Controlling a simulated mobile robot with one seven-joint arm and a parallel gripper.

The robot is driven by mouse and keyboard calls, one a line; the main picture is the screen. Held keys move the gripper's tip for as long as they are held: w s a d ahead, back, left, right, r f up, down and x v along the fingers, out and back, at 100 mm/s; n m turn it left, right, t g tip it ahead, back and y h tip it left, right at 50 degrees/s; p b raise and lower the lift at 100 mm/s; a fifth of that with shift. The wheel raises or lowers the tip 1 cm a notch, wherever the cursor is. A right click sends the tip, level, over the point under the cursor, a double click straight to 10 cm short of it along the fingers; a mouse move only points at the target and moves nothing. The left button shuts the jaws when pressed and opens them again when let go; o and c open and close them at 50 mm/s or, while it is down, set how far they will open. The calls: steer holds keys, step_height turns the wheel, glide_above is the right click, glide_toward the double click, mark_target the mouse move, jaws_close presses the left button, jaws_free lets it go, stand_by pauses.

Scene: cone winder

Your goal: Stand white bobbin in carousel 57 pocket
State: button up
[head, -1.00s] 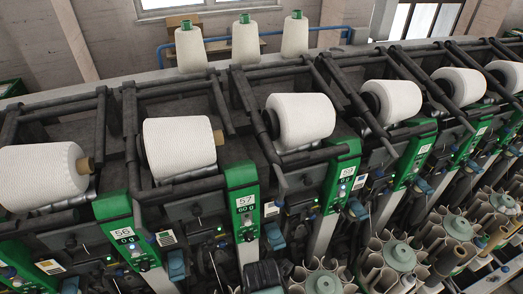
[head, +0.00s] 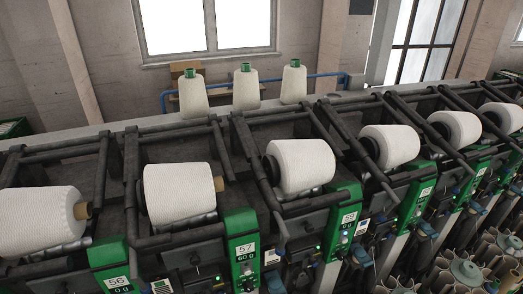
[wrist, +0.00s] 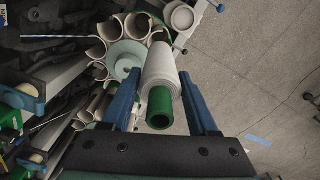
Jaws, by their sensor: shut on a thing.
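In the wrist view my gripper (wrist: 160,76) is shut on the white bobbin (wrist: 161,64), with a blue finger on either side. The bobbin's green tube end (wrist: 159,108) points toward the wrist. A carousel (wrist: 124,58) with a pale green hub and several cream, open-topped pockets is just left of the bobbin and partly hidden by it. Its number does not show. The bobbin appears in front of the carousel's right edge; I cannot tell whether it touches a pocket. In the head view the green 57 panel (head: 243,250) shows, but my gripper does not.
Other carousels (head: 462,270) stand at the lower right of the head view. Large white packages (head: 180,192) lie along the winder. Three white cones (head: 245,87) with green tips stand behind it.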

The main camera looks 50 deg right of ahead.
steer(key=shift+f+b, duration=1.55)
steer(key=shift+f, duration=0.7)
steer(key=shift+f+b, duration=1.65)
steer(key=shift+f, duration=0.7)
steer(key=shift+f+b, duration=1.65)
steer(key=shift+f, duration=0.55)
steer(key=shift+f+b, duration=1.25)
steer(key=shift+f, duration=0.3)
steer(key=o, duration=1.3)
